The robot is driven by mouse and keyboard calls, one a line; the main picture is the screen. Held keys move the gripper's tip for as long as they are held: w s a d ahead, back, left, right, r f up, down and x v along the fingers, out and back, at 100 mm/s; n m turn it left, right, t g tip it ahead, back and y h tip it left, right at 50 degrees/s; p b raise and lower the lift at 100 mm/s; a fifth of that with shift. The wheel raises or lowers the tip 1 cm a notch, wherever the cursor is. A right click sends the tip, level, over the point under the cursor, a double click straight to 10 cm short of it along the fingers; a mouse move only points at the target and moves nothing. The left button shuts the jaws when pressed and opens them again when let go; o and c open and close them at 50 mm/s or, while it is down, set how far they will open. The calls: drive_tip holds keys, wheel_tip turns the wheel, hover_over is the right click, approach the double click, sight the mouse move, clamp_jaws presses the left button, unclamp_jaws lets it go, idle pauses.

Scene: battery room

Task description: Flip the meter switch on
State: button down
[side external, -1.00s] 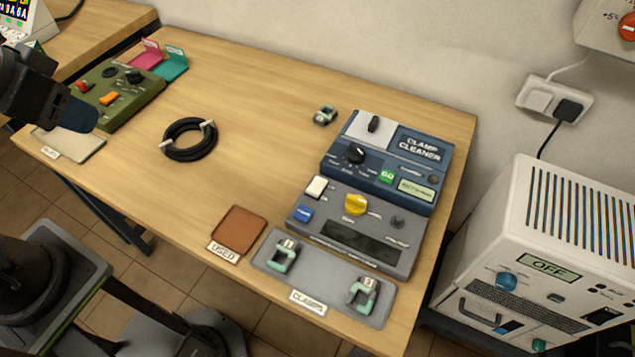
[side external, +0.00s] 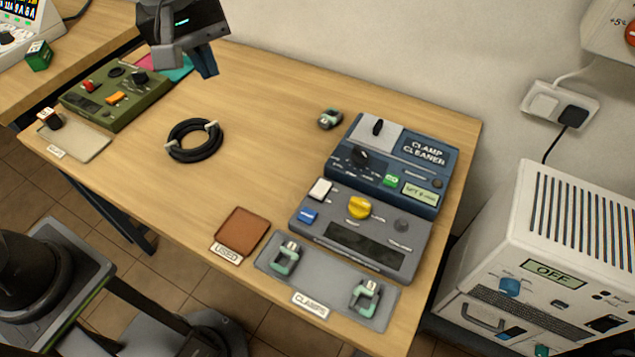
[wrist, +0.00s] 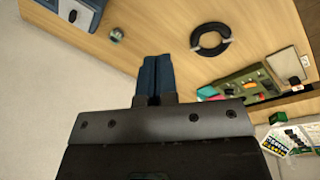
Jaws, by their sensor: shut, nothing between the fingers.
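A grey box (side external: 318,232) with a yellow knob, a white switch (side external: 320,189), a blue button (side external: 306,216) and a dark blank display (side external: 362,246) sits on the right of the table. An olive-green box (side external: 148,98) with a red knob, a black knob and an orange switch (side external: 115,98) sits at the left. I cannot read which one is the meter. My gripper (side external: 207,64) is shut and empty, raised near the back edge, right of the olive box and far from the grey box. In the wrist view its blue fingers (wrist: 155,75) are together.
A blue clamp cleaner (side external: 380,205) stands behind the grey box. A clamp (side external: 330,119) lies beside it. Two clamps rest on a grey tray (side external: 325,292). A brown pad (side external: 243,231), a black cable coil (side external: 195,141) and a pale left tray (side external: 88,147) lie about. The middle is clear.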

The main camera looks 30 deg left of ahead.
drive_tip(key=w+d+f+n+g, duration=0.2)
drive_tip(key=w+d+f+n, duration=0.25)
drive_tip(key=d, duration=0.25)
drive_tip(key=n+g, duration=0.1)
drive_tip(key=n, duration=0.3)
hover_over(317, 194)
drive_tip(key=w, duration=0.2)
wheel_tip(317, 194, down, 8)
drive_tip(key=shift+r+y, duration=0.15)
drive_tip(key=shift+y, duration=0.25)
drive_tip(key=f, duration=0.4)
drive_tip(key=s+f, duration=0.1)
drive_tip(key=f, duration=0.9)
drive_tip(key=shift+s, duration=0.35)
drive_tip(key=shift+s+f, duration=0.1)
drive_tip(key=shift+f, duration=0.15)
